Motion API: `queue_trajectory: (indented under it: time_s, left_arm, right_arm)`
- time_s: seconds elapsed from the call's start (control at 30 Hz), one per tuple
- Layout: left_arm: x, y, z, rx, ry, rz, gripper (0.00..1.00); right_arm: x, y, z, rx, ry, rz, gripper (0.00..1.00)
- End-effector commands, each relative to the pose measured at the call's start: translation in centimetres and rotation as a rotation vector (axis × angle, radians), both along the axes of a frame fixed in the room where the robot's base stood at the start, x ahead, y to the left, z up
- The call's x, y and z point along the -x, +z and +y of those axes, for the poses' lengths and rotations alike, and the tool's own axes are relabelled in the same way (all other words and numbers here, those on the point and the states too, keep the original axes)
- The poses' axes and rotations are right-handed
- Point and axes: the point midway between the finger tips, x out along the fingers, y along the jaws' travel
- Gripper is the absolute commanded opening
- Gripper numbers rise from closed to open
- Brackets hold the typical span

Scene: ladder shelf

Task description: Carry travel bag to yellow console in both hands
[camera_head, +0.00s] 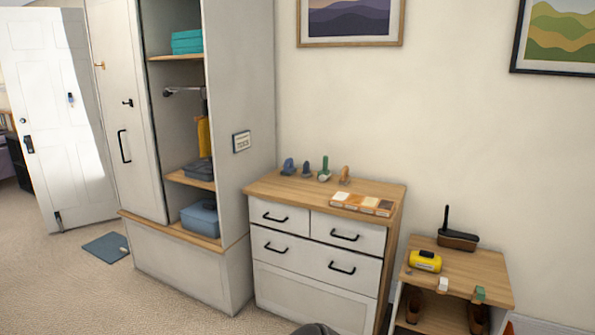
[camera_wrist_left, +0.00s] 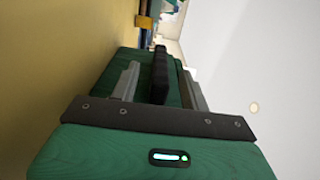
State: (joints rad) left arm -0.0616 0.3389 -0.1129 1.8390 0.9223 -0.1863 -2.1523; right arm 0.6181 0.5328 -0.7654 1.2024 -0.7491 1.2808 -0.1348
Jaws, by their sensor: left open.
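A blue bag-like case (camera_head: 200,218) sits on the low wooden shelf of the open wardrobe in the head view; I cannot tell if it is the travel bag. No yellow console shows in the head view. A plain dull-yellow surface (camera_wrist_left: 55,65) fills the left of the left wrist view; I cannot tell what it belongs to. My left gripper (camera_wrist_left: 160,80) is open, its grey fingers apart. A green shape (camera_wrist_left: 122,62) and a dark bar (camera_wrist_left: 160,75) show around and between the fingers; I cannot tell whether they are a held thing. My right gripper is out of view.
A wooden-topped dresser (camera_head: 270,185) stands right of the wardrobe (camera_head: 235,100), with small items on top. A low shelf stand (camera_head: 480,268) at right holds a yellow object (camera_head: 425,260) and a dark pan-like item (camera_head: 457,240). Carpet (camera_head: 75,290) is clear at front left.

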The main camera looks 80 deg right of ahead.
Motion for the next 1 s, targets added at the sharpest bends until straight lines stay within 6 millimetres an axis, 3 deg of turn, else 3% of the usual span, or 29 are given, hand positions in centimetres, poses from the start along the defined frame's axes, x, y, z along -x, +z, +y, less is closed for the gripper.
queue_trajectory:
  time_s: [0.03,0.1,0.13,0.3,0.33,0.47,1.0]
  left_arm:
    - [-0.01,0.03,-0.01,0.000,0.000,0.000,0.55]
    - [-0.01,0.04,-0.01,0.000,0.000,-0.001,0.69]
    - [-0.01,0.04,-0.01,0.000,0.000,-0.001,0.71]
    - [-0.02,0.06,-0.02,0.000,0.000,-0.001,0.71]
    - [0.03,-0.22,-0.04,0.000,-0.001,0.004,0.71]
    - [0.02,-0.17,-0.04,0.000,-0.001,0.003,0.71]
    - [-0.01,0.04,-0.02,0.000,0.000,0.000,0.71]
  right_arm:
    - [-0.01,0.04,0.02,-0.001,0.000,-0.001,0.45]
    - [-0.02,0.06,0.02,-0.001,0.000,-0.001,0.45]
    - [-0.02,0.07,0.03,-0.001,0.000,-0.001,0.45]
    - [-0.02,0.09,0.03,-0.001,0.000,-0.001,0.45]
    - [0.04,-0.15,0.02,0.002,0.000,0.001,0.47]
    - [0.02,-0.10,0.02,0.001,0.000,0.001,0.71]
    - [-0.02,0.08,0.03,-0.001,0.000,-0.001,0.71]
